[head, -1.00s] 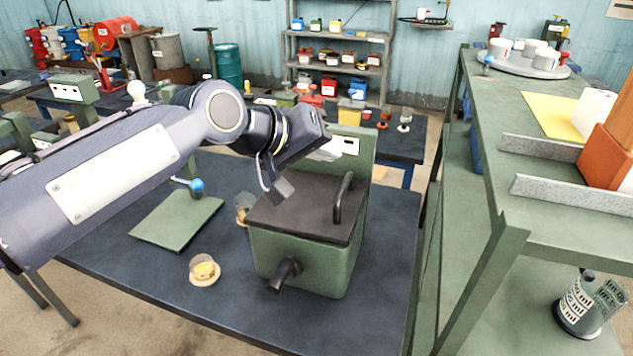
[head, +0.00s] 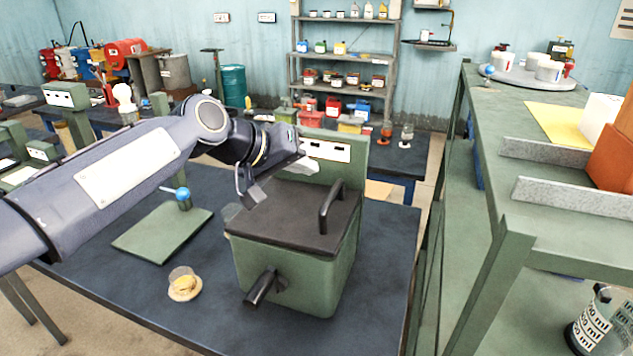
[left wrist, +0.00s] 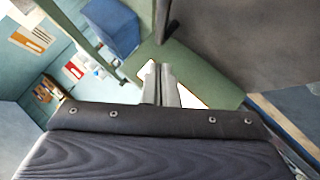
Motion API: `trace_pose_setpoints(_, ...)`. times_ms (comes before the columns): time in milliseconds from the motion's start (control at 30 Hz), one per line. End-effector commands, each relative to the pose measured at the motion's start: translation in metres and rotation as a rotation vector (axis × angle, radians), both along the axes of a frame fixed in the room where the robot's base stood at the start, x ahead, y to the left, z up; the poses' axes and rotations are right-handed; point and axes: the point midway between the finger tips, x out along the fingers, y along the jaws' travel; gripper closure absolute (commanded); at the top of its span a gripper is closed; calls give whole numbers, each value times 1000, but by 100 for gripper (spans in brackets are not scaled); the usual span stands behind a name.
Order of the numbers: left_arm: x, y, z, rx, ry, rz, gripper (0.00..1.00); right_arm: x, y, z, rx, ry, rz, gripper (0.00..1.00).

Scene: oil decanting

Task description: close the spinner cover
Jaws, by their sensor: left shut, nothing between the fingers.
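The spinner (head: 310,275) is a green box on the dark table, with an upright green panel (head: 350,152) at its back. Its dark cover (head: 275,215) lies flat over the top, and I see no clear gap along the front rim. A black bar handle (head: 325,208) stands on the cover. My left gripper (head: 308,163) is shut and empty, above the cover's back left part, in front of the panel. In the left wrist view, the shut fingers (left wrist: 160,75) point toward the green panel, with the dark cover (left wrist: 235,40) at upper right. My right gripper is not in view.
A green plate stand with a blue knob (head: 182,193) and a small glass cup with yellowish contents (head: 184,283) are left of the spinner. A dark spout (head: 262,287) sticks out of its front. A green shelf unit (head: 480,130) stands close on the right.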

Motion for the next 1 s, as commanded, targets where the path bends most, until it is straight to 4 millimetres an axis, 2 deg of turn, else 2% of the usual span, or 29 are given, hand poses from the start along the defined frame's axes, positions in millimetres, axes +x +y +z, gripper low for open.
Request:
trace_pose_setpoints(100,-2,-13,-16,0,1,-2,100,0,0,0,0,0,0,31)
trace_pose_setpoints(233,-5,-21,-27,0,1,-2,100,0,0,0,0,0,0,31)
trace_pose_setpoints(700,-6,-25,-34,-1,-1,0,100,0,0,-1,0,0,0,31)
trace_pose_setpoints(900,-9,-34,-55,0,1,-2,100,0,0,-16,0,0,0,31)
trace_pose_setpoints(1000,-10,-36,-57,1,4,-3,100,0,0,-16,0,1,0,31)
